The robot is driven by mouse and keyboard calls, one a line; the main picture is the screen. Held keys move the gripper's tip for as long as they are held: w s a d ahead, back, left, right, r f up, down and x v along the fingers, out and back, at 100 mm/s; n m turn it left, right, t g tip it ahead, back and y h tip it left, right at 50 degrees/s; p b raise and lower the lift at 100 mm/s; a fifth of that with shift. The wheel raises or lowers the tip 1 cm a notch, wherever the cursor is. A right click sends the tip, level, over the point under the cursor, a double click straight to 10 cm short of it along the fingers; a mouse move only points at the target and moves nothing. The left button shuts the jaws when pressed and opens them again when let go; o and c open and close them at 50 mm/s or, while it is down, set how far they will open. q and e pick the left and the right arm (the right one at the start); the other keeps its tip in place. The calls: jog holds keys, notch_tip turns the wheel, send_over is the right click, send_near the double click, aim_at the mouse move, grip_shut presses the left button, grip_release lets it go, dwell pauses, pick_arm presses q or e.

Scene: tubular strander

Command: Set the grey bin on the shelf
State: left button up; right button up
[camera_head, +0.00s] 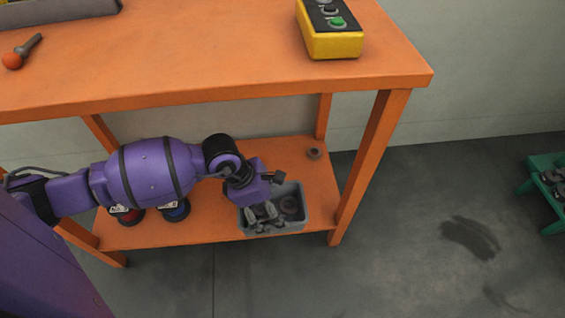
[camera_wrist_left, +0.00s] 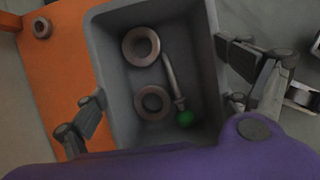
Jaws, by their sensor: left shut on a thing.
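The grey bin (camera_head: 293,228) is at the right end of the orange lower shelf (camera_head: 322,180), by its front edge. I cannot tell whether it touches the shelf. My left gripper (camera_head: 262,212) is at the bin. In the left wrist view the fingers of my left gripper (camera_wrist_left: 165,98) stand on two opposite sides of the bin (camera_wrist_left: 112,85), shut on it. The bin looks upright and holds metal rings (camera_wrist_left: 141,46) and a rod with a green knob (camera_wrist_left: 185,118). My right gripper is not in view.
A small brown ring (camera_head: 314,153) lies on the shelf behind the bin. Red and blue round objects (camera_head: 177,211) stand under my left forearm. The orange table top (camera_head: 200,60) is above, with a yellow button box (camera_head: 333,44). A table leg (camera_head: 368,160) stands right of the bin.

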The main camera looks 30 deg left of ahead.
aim_at(293, 188)
pick_arm(q)
jog(key=w+d+f+b, duration=0.1)
jog(key=w, duration=0.2)
jog(key=w+f+b, duration=0.2)
jog(key=w, duration=0.1)
jog(key=w+d+f+b, duration=0.1)
jog(key=w, duration=0.2)
jog(key=shift+d+f, duration=0.15)
jog(key=shift+d, duration=0.2)
jog(key=w+f+b, duration=0.1)
jog(key=f, duration=0.1)
jog(key=w+d+f+b, duration=0.1)
jog(key=w+f+b, duration=0.1)
jog(key=f, duration=0.1)
jog(key=w+f+b, duration=0.1)
jog(key=f+b, duration=0.1)
jog(key=f, duration=0.1)
jog(key=shift+w+d, duration=0.15)
jog(key=shift+w, duration=0.05)
jog(key=shift+f+b, duration=0.2)
jog(key=shift+b, duration=0.2)
jog(key=shift+r, duration=0.15)
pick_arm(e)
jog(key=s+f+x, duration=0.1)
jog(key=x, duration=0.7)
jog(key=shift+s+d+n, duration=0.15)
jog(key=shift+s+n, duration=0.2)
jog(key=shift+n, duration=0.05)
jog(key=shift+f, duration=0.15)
